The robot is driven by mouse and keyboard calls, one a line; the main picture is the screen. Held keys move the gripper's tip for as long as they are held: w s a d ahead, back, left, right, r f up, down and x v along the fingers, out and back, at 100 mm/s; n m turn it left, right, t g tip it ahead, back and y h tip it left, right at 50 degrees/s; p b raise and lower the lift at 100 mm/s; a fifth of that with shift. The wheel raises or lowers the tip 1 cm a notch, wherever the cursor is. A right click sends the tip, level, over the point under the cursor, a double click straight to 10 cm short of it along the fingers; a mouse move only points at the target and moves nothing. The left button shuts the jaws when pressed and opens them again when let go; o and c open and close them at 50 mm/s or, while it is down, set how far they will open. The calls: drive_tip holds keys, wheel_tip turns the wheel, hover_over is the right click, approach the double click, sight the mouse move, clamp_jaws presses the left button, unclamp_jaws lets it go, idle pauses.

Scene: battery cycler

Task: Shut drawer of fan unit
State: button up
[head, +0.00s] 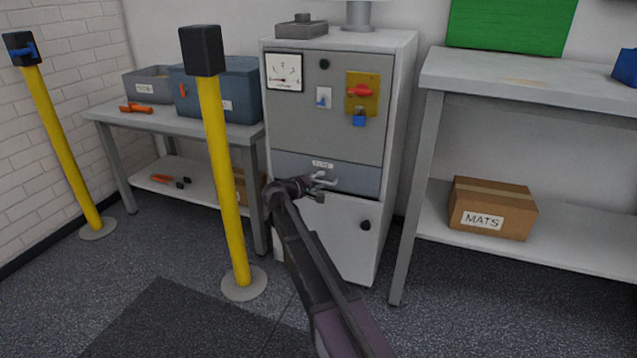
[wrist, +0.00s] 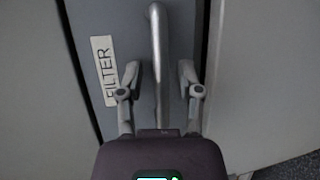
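The fan unit (head: 395,110) is a tall pale cabinet with a gauge, switches and a blue-grey drawer (head: 360,178) across its middle. The drawer front also fills the centre of the wrist view (wrist: 115,25), where its label reads FILTER and a silver bar handle (wrist: 156,40) is fixed to it. My gripper (head: 322,182) is in front of the drawer. In the wrist view my gripper (wrist: 159,82) has its fingers apart, one on each side of the handle, with gaps visible. How far the drawer stands out is hard to tell.
A yellow post (head: 222,180) stands left of the unit, close to my arm. A bench (head: 165,121) with bins is behind it. Right of the unit is a shelf table (head: 520,80) with a MATS box (head: 492,207). A lower door (head: 335,232) is below the drawer.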

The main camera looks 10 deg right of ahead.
drive_tip(key=shift+s+a, duration=0.1)
idle(0.4)
drive_tip(key=s+d+p+v, duration=0.1)
drive_tip(key=p+v, duration=0.2)
drive_tip(key=v, duration=1.4)
drive_tip(key=w+a+f+m+t+y, duration=0.1)
drive_tip(key=a+f+m+y, duration=0.1)
drive_tip(key=a+y, duration=0.5)
drive_tip(key=w+a+f+m+y, duration=0.2)
drive_tip(key=a+y, duration=0.5)
drive_tip(key=a, duration=0.4)
drive_tip(key=shift+w+f+m+t, duration=0.35)
drive_tip(key=shift+f+m, duration=0.25)
drive_tip(key=shift+f, duration=0.7)
